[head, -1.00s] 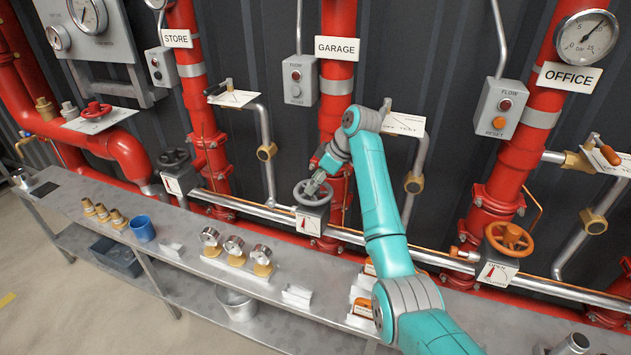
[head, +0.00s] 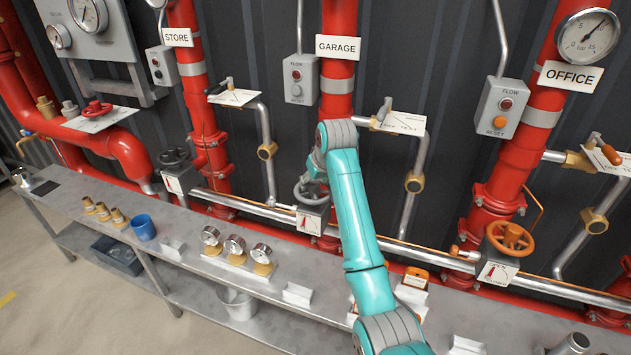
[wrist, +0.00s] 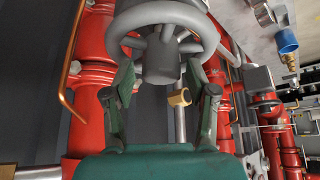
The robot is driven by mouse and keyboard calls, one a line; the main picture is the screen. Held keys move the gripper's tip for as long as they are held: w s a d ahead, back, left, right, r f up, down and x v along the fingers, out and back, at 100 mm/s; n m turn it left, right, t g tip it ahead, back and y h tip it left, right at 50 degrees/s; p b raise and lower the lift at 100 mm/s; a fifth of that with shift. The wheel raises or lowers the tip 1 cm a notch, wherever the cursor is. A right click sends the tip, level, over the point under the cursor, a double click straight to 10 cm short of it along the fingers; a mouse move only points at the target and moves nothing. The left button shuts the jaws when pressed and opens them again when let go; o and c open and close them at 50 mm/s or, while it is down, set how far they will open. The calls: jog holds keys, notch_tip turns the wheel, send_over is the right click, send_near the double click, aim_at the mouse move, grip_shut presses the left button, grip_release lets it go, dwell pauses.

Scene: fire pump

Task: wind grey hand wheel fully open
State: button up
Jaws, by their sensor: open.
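The grey hand wheel (head: 307,196) is on the valve below the GARAGE sign, partly hidden by my arm in the head view. In the wrist view the wheel (wrist: 122,22) fills the top, with its rim, spokes and central hub showing. My gripper (wrist: 160,92) is open, with one finger on each side of the hub and the tips close to the near rim. I cannot tell whether they touch it. Nothing is held. In the head view my gripper is mostly hidden by my wrist. A small plate with a red pointer mark (head: 309,224) is below the wheel.
A dark wheel (head: 173,157) is left on the STORE line and an orange wheel (head: 510,237) is right on the OFFICE line. A red riser (head: 337,100) stands behind my arm. The metal bench (head: 190,285) in front carries gauges, brass fittings and a blue cup (head: 143,229).

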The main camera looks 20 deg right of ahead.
aim_at(315, 183)
jog(key=m, duration=0.1)
jog(key=m+h, duration=0.1)
jog(key=m, duration=0.1)
jog(key=shift+a+h, duration=0.25)
jog(key=shift+h, duration=0.05)
jog(key=m+h, duration=0.2)
jog(key=m, duration=0.2)
jog(key=shift+m+g, duration=0.4)
grip_shut()
jog(key=shift+s+d+f+n+y, duration=0.15)
jog(key=shift+n+y, duration=0.25)
jog(key=shift+n, duration=0.7)
jog(key=n+y, duration=0.1)
jog(key=n, duration=0.1)
jog(key=n+y, duration=0.1)
jog(key=n, duration=0.2)
jog(key=shift+d+t+y, duration=0.15)
jog(key=shift+t+y, duration=0.25)
jog(key=shift+o, duration=1.3)
grip_release()
jog(key=shift+r, duration=0.2)
jog(key=shift+r, duration=3.45)
